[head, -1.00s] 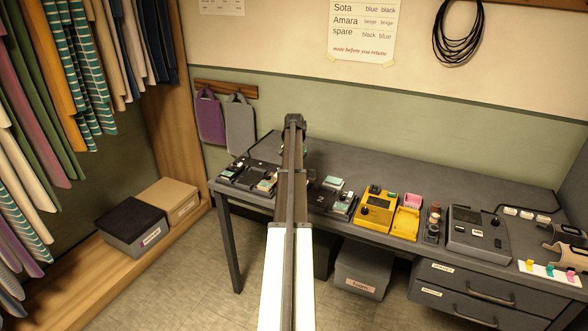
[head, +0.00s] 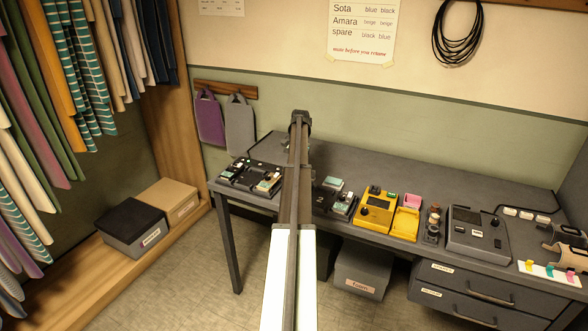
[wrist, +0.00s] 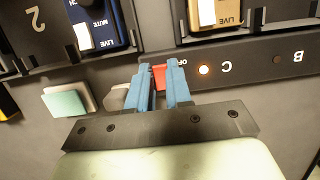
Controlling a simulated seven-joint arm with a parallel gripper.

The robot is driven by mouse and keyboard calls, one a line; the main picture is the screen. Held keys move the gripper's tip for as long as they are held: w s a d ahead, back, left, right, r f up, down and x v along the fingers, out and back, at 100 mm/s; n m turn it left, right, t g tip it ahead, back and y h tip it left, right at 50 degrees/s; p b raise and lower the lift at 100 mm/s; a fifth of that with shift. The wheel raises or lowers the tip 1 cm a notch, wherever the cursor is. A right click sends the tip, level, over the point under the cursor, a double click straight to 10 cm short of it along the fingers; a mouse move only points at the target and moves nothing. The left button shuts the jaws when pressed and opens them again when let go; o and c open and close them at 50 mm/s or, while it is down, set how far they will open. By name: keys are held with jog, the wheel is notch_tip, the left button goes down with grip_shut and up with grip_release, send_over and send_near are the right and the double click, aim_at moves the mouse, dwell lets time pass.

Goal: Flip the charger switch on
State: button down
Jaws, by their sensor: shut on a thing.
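The charger (wrist: 240,68) is a dark grey unit with a front strip lettered C and B, upside down in the wrist view. Its red switch (wrist: 159,76) sits between the two blue fingers of my gripper (wrist: 160,90), which is shut on it. Part of a label, seemingly "OFF", shows beside the right finger. A small lamp (wrist: 204,70) near the C looks bright, while the lamp (wrist: 277,60) near the B looks dull. The fingers partly cover the switch, so its tilt is unclear. In the head view my arm hides the gripper and the switch.
A blue pack (wrist: 97,25) and a tan pack (wrist: 215,12) stand in slots behind the strip. A teal-topped block (wrist: 65,103) lies left of the fingers. On the desk, a yellow unit (head: 376,210) and a grey console (head: 478,234) stand to the right.

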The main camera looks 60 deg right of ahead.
dwell(0.3)
jog(key=c, duration=1)
grip_release()
jog(key=shift+c, duration=0.2)
jog(key=v, duration=1.2)
jog(key=shift+d, duration=0.25)
jog(key=shift+f, duration=0.1)
